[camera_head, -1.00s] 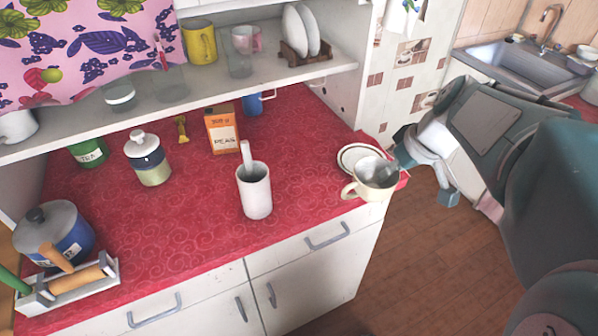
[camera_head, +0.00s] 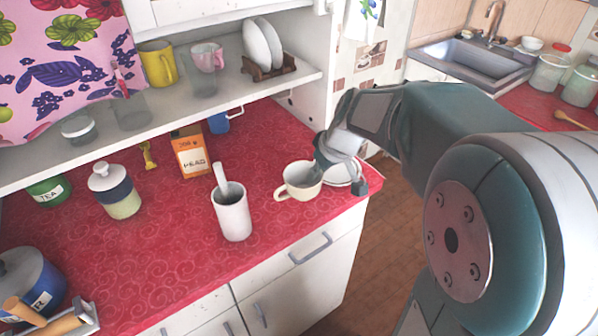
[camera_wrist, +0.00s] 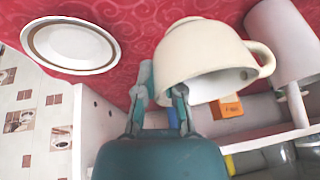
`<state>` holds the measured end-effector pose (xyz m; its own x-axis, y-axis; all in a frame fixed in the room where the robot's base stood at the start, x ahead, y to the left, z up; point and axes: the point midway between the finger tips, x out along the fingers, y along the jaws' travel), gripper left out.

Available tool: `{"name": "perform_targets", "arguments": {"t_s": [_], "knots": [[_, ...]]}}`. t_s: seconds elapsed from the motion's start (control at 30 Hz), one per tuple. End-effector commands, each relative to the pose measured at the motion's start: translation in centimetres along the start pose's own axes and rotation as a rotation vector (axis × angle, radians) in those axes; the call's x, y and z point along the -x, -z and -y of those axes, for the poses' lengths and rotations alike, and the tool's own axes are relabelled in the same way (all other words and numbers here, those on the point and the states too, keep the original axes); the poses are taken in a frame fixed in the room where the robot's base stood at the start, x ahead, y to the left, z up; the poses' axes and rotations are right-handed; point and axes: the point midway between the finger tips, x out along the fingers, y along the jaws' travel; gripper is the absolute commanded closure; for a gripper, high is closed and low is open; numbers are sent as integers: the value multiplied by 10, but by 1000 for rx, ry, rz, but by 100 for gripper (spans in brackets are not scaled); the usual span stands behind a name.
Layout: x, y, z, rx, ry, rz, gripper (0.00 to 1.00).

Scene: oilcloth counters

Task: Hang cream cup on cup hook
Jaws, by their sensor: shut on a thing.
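The cream cup (camera_head: 300,181) is upright above the red counter, its handle pointing left in the head view. My gripper (camera_head: 322,168) is shut on the cup's wall on the side away from the handle. In the wrist view the cup (camera_wrist: 200,55) fills the upper middle, and my gripper's fingers (camera_wrist: 165,95) pinch its rim, with the handle free at the right. I cannot tell a cup hook in either view.
A brown-rimmed white saucer (camera_head: 342,174) lies behind my gripper near the counter's right end. A white utensil pot (camera_head: 232,212) stands left of the cup, and an orange box (camera_head: 190,152) behind. A shelf (camera_head: 215,103) with a yellow mug (camera_head: 157,64) overhangs the counter's back.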

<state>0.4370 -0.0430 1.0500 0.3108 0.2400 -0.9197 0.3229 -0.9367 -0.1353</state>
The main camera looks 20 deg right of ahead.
Motion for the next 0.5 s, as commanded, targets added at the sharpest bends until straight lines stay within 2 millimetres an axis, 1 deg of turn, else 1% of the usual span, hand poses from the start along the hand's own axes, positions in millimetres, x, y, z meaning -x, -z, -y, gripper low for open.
{"name": "perform_targets", "arguments": {"t_s": [0.03, 0.1, 0.27, 0.33, 0.5], "knots": [[-11, 3, 0, 1, 3, 3, 100], [-22, 6, -2, 1, 2, 2, 100], [-34, 11, -4, 0, 2, -1, 100], [-44, 14, -5, -1, 3, 0, 100], [-67, 5, -7, -1, 2, 0, 100]]}}
